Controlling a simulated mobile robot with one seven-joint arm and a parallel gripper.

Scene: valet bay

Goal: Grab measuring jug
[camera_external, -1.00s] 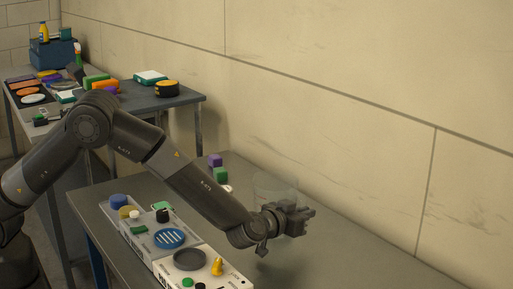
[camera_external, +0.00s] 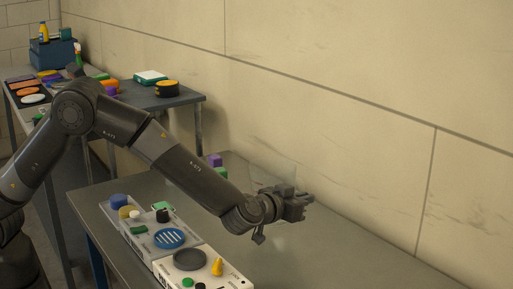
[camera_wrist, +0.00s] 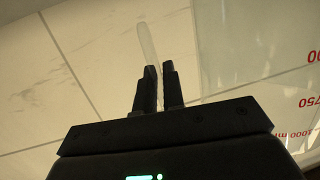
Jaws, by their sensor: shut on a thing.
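The measuring jug is clear, with red volume marks (camera_wrist: 308,100) at the right of the wrist view. My gripper (camera_wrist: 160,72) is closed on a thin, translucent part of the jug (camera_wrist: 147,42); I cannot tell whether this is its handle or its wall. In the external view my gripper (camera_external: 304,204) is above the right part of the near table. The jug's outline is very faint there and partly behind my gripper, so its base and any gap to the table are unclear.
The near table (camera_external: 330,255) is bare at right, with a wall behind. A grey-white case (camera_external: 158,252) with a blue slotted disc (camera_external: 170,238) lies at its front. Purple (camera_external: 215,159) and green (camera_external: 221,174) blocks are behind my arm. A farther table (camera_external: 190,103) holds several items.

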